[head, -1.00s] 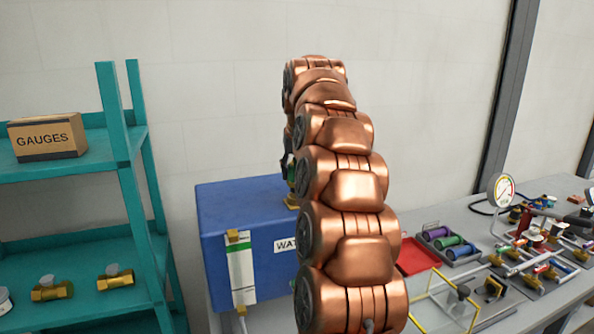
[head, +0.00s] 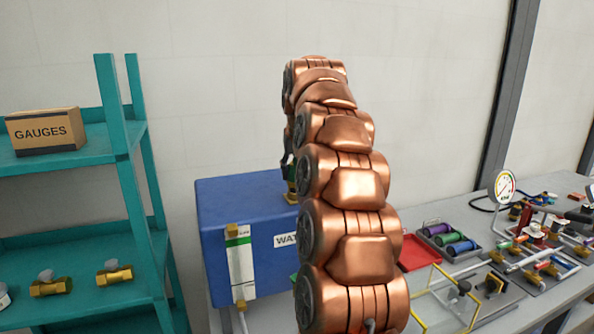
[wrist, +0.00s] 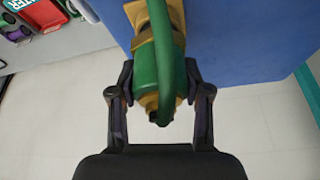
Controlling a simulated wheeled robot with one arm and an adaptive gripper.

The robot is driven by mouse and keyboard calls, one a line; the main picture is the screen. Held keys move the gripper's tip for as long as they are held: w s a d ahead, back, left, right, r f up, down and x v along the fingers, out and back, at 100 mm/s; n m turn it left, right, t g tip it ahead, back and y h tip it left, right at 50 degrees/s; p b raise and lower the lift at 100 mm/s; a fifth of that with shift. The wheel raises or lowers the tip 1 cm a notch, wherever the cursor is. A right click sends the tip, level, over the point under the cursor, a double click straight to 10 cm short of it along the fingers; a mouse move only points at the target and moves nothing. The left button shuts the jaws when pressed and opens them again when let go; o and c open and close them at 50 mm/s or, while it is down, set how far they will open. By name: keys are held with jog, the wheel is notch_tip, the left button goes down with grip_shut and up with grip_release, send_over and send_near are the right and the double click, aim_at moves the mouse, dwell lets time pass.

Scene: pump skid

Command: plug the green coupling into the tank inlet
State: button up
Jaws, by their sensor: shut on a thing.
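My gripper (wrist: 160,78) is shut on the green coupling (wrist: 146,66) in the wrist view, one finger on each side of it. A green hose (wrist: 166,30) bends across the front of the coupling. The coupling is in line with the brass tank inlet (wrist: 134,10) on the blue tank (wrist: 245,45). The hose and coupling cover part of the inlet, so I cannot tell whether the coupling is fully seated. In the head view the blue tank (head: 240,203) stands on the bench, and my arm hides the gripper and most of the coupling.
A white level gauge (head: 241,268) is on the tank's front. A teal shelf (head: 125,165) with a GAUGES box (head: 45,131) and brass valves stands at left. At right the bench holds a red tray (head: 418,253), coloured cylinders (head: 450,240) and a dial gauge (head: 503,187).

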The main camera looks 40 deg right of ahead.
jog(key=shift+f+b, duration=0.45)
jog(key=shift+f, duration=0.3)
dwell(0.3)
jog(key=o, duration=1.4)
jog(key=shift+c, duration=0.2)
jog(key=shift+v, duration=3.75)
jog(key=shift+a, duration=0.1)
